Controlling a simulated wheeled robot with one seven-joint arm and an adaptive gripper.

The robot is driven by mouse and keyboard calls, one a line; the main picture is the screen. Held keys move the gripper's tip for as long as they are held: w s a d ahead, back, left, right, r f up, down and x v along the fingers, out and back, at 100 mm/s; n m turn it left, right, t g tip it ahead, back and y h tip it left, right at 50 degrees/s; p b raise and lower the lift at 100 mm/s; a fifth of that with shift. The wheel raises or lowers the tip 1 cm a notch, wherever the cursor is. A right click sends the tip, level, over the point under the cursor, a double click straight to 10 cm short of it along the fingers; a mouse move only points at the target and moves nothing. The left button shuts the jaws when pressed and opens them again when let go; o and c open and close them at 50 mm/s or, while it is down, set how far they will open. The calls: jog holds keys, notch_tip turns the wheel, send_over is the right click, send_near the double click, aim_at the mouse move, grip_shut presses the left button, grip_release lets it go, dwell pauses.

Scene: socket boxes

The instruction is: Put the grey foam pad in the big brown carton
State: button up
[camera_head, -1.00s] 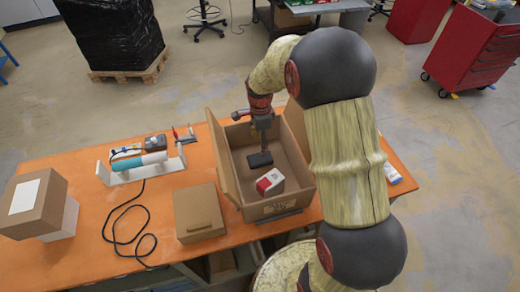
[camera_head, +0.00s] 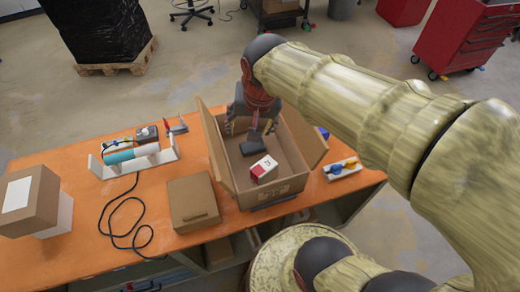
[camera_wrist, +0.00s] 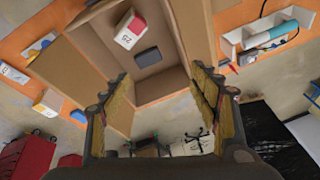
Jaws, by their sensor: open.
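The big brown carton (camera_head: 272,190) stands open on the orange table, its flaps spread. The dark grey foam pad (camera_head: 250,148) lies inside it, behind a red and white box (camera_head: 264,169). My gripper (camera_head: 253,128) is above the back part of the carton, pointing down, with its fingers apart. In the wrist view, the pad (camera_wrist: 148,56) lies on the carton floor (camera_wrist: 112,38) near the red and white box (camera_wrist: 130,29). My open gripper (camera_wrist: 160,80) has nothing between its fingers and is apart from the pad.
A closed brown box (camera_head: 193,203) stands left of the carton, with a black cable beside it. A holder with a blue-and-white cylinder (camera_head: 132,157) is behind. Stacked boxes (camera_head: 30,200) stand far left. A small white tray (camera_head: 342,169) is right of the carton.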

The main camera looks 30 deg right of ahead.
jog(key=s+a+r+n+t, duration=0.1)
jog(key=s+a+r+n, duration=0.1)
jog(key=s+n, duration=0.4)
jog(key=shift+s+a+n+t, duration=0.2)
jog(key=shift+s+n+t, duration=0.15)
jog(key=shift+s, duration=1.25)
